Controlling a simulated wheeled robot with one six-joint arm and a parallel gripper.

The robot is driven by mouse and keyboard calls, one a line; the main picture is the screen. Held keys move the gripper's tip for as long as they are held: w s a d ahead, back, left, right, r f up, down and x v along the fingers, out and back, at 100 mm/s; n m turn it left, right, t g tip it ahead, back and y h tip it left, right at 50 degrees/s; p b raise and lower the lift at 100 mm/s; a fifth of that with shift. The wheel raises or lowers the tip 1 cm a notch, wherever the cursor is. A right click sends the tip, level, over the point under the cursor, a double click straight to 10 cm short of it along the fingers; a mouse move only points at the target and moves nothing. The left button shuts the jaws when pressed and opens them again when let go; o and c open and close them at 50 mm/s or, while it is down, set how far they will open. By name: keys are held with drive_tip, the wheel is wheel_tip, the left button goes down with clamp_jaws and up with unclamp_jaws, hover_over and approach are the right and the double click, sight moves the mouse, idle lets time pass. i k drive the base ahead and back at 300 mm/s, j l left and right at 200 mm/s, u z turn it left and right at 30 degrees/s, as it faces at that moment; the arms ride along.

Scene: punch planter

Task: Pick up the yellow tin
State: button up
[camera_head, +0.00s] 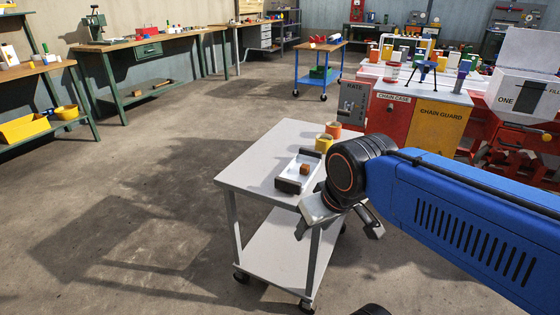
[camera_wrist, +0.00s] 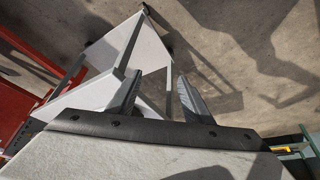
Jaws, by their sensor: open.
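The yellow tin (camera_head: 324,143) stands on the grey wheeled cart (camera_head: 252,167), near the far right edge of its top. It touches or stands close to an orange tin (camera_head: 334,129) behind it. My gripper (camera_head: 339,229) is beside the near right side of the cart in the head view, apart from the tin, with its fingers spread. In the wrist view my open gripper (camera_wrist: 156,84) has nothing between its fingers; the cart (camera_wrist: 142,52) shows beyond them. The yellow tin cannot be made out in the wrist view.
A tray (camera_head: 311,166) with a small brown block (camera_head: 304,169) lies on the cart, in front of the tins. A red and yellow machine (camera_head: 432,124) stands behind at the right. Open floor (camera_head: 130,185) lies to the left.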

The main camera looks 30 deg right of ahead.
sight(323, 142)
drive_tip(key=z, duration=2.15)
drive_tip(key=u, duration=1.4)
drive_tip(key=i+j+z, duration=0.35)
drive_tip(key=j, duration=0.6)
drive_tip(key=i+j+z, duration=0.1)
drive_tip(key=j+z, duration=0.2)
drive_tip(key=j, duration=0.6)
drive_tip(key=j+z, duration=0.35)
drive_tip(key=j, duration=0.65)
